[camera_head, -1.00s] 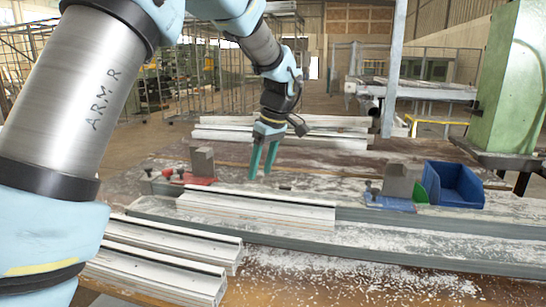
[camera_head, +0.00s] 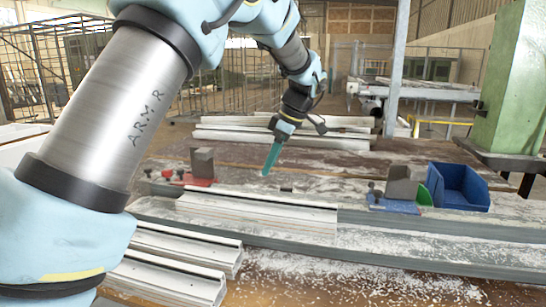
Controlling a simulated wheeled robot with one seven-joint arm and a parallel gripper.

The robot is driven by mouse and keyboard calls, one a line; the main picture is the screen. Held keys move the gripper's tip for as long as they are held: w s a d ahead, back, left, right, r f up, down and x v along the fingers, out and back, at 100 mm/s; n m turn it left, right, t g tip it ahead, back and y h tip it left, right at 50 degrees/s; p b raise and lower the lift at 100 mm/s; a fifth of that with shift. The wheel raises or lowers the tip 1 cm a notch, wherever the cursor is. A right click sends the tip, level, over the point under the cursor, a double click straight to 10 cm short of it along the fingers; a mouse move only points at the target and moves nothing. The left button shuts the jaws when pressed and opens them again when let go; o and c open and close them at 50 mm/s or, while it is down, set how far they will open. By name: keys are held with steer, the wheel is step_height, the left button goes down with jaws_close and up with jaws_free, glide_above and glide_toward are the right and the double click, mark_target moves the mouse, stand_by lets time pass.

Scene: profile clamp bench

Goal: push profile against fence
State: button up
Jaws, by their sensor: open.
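A pale, ribbed profile (camera_head: 258,212) lies lengthwise in the middle of the bench, dusted with shavings. A long grey rail (camera_head: 430,224), which looks like the fence, runs along the bench and shows past the profile's right end. I cannot tell whether profile and rail touch. My gripper (camera_head: 269,165) points down with teal fingers, just beyond the profile's far edge in the picture and apart from it. It is open and holds nothing; its fingers overlap in this view. A red clamp (camera_head: 190,180) with a grey block stands left of it, a blue clamp (camera_head: 394,203) right.
White profiles (camera_head: 290,133) are stacked behind the bench area. More profiles (camera_head: 185,250) lie at the front left. A green machine column (camera_head: 510,90) rises at right.

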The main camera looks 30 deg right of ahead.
mark_target(256, 195)
steer(key=p+x, duration=0.2)
steer(key=x, duration=0.7)
steer(key=shift+f, duration=0.15)
steer(key=shift+c, duration=0.2)
jaws_close()
stand_by(0.9)
steer(key=shift+o, duration=0.2)
jaws_free()
